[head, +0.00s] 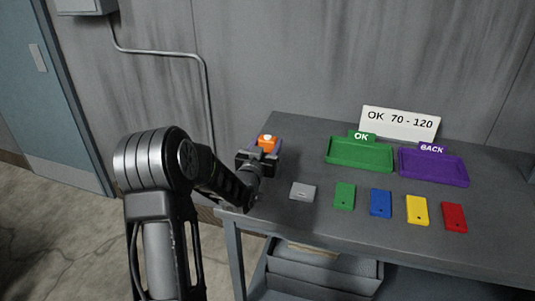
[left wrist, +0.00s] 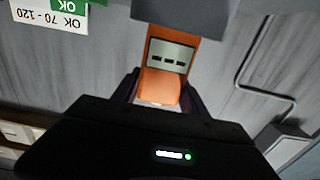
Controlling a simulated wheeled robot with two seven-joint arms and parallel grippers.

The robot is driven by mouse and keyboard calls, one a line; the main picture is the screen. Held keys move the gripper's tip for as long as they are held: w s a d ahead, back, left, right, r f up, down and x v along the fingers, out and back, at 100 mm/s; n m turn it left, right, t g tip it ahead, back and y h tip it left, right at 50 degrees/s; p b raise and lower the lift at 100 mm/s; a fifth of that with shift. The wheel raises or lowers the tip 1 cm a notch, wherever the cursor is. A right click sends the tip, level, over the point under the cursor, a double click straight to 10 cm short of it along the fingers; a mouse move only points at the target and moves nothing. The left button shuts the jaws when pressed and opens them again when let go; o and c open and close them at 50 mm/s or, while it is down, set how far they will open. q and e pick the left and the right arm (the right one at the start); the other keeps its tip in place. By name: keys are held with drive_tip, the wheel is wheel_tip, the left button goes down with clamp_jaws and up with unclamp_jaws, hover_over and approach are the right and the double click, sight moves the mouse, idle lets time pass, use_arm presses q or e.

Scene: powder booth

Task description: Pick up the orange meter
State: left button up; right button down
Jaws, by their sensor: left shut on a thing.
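The orange meter (head: 268,141) is between the fingers of my left gripper (head: 260,155), over the far left part of the grey table. In the left wrist view the meter (left wrist: 160,88) shows its orange body and a pale display with dark dashes. The fingers of the left gripper (left wrist: 158,97) are shut on both sides of it. The gap between meter and tabletop cannot be told. My right gripper is not in view.
The table (head: 285,128) bears a grey plate (head: 303,191) and green (head: 344,196), blue (head: 381,204), yellow (head: 417,210) and red (head: 454,217) blocks. Behind them are a green OK tray (head: 360,165), a purple BACK tray (head: 433,180) and an "OK 70 - 120" sign (head: 400,123).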

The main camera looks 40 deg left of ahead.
use_arm(q)
drive_tip(key=c, duration=0.8)
drive_tip(key=shift+r, duration=0.15)
drive_tip(key=shift+c, duration=0.2)
wheel_tip(320, 180, up, 10)
drive_tip(key=shift+f+b, duration=0.1)
drive_tip(key=shift+b, duration=0.75)
